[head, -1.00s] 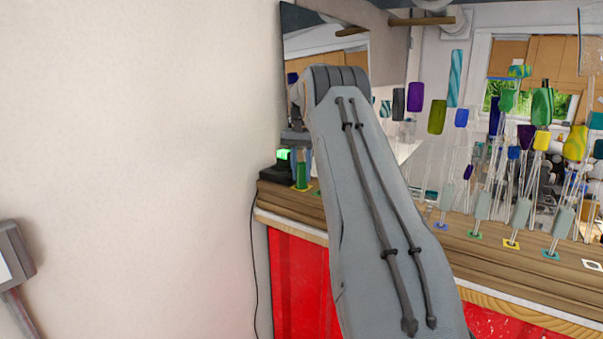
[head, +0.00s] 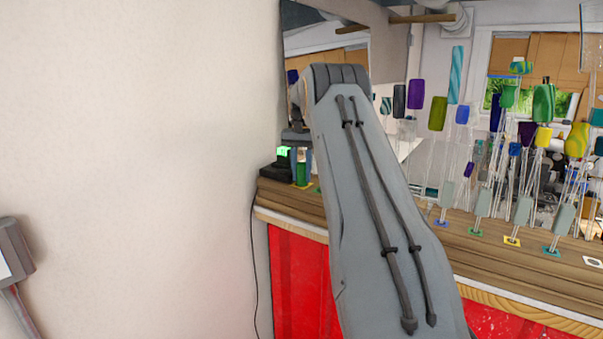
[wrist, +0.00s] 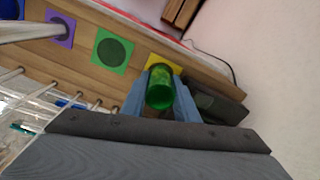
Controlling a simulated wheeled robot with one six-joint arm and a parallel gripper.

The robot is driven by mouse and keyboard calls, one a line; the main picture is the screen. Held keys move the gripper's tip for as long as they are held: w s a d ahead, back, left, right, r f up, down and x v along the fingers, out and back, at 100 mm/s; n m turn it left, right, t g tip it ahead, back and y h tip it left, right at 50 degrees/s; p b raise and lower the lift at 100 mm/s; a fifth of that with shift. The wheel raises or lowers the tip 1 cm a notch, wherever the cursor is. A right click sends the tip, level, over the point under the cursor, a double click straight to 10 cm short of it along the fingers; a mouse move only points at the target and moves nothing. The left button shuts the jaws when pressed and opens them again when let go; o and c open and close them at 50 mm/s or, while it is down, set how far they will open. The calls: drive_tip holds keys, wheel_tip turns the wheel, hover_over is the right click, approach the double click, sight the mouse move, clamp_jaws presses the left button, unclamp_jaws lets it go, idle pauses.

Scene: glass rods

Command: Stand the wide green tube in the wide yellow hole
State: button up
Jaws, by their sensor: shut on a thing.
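The wide green tube (wrist: 160,88) is upright between the two blue-grey fingers of my gripper (wrist: 158,98), which is shut on it. In the wrist view I look down on its top. It also shows in the head view (head: 302,173), beside my arm. The yellow square (wrist: 160,61) lies at the tube's foot, at the left end of the wooden shelf. Its hole is hidden by the tube and fingers, so I cannot tell whether the tube's lower end is in it.
A green square with a dark hole (wrist: 113,50) and a purple square (wrist: 60,29) lie along the shelf (head: 355,210). Several glass rods with coloured tops stand to the right.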

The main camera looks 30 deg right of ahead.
drive_tip(key=o, duration=0.8)
wheel_tip(320, 180, up, 11)
drive_tip(key=p, duration=0.2)
idle(0.7)
idle(0.4)
